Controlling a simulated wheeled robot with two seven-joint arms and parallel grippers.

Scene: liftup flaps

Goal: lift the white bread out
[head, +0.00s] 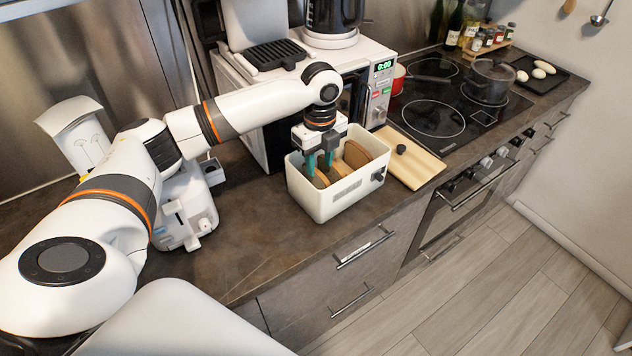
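An open white bin (332,206) stands on the dark counter and holds several upright slices of bread. A tan-brown slice (357,154) stands in the right part of the bin. A lighter slice (320,181) shows low at the left, by my fingertips; I cannot tell for sure which piece is the white bread. My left gripper (319,163) points down into the left part of the bin with its teal fingers. The fingers stand a little apart, and their tips are partly hidden among the slices. Whether they pinch a slice is not clear. My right gripper is out of view.
A wooden board with a black knob (412,168) lies right of the bin. A microwave (379,92) stands close behind it, with a coffee maker on top. The counter left of the bin is clear.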

